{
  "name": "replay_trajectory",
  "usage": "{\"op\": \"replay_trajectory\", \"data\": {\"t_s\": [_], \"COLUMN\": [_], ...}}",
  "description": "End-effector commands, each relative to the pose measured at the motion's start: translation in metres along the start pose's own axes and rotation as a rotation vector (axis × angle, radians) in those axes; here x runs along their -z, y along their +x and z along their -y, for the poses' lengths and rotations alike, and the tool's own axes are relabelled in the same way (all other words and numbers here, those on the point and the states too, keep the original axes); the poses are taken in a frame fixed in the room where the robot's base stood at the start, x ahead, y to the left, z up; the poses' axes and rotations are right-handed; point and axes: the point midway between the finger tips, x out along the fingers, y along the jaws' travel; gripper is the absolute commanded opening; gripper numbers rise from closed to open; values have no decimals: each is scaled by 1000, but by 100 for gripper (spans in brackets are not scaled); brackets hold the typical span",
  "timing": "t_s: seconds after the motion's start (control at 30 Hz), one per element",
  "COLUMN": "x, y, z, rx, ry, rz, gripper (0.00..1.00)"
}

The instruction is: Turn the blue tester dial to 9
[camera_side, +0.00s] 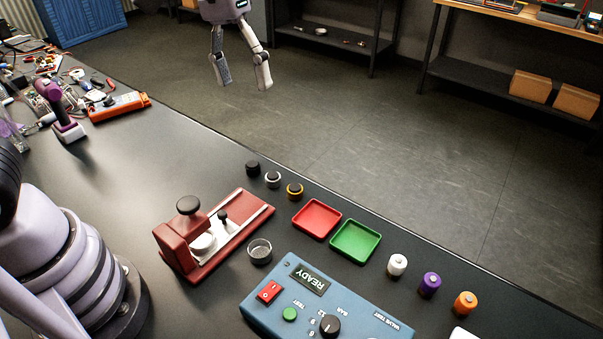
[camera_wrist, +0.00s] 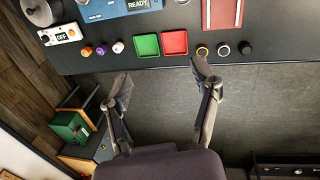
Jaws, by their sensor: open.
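The blue tester (camera_side: 325,301) sits on the black bench at the lower middle of the side view, and its front part shows at the top of the wrist view (camera_wrist: 105,8). Its black dial (camera_side: 330,325) has numbers around it; I cannot tell its setting. A display (camera_side: 310,279) on the tester reads READY, and a red switch (camera_side: 269,292) and green button (camera_side: 289,314) are beside it. My gripper (camera_side: 243,86) is open and empty, high at the top of the side view, far from the tester. Its spread fingers also show in the wrist view (camera_wrist: 163,82).
A red tray (camera_side: 317,219) and green tray (camera_side: 354,241) lie behind the tester. White (camera_side: 397,266), purple (camera_side: 429,285) and orange (camera_side: 465,304) capped pieces stand to the right. A red press (camera_side: 190,245) and a small glass cup (camera_side: 259,251) are to the left.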

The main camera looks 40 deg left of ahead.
Motion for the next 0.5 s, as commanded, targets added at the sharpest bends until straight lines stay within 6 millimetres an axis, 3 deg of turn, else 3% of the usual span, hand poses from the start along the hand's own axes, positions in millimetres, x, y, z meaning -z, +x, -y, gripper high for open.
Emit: {"op": "replay_trajectory", "data": {"t_s": [0.03,0.2,0.4,0.5], "x": [6,7,-18,-28], "y": [25,110,198,222], "z": [-24,-96,-146,-156], "rx": [12,71,157,183], "ry": [-7,-66,-123,-138], "rz": [61,227,352,379], "gripper": [62,62,62,62]}}
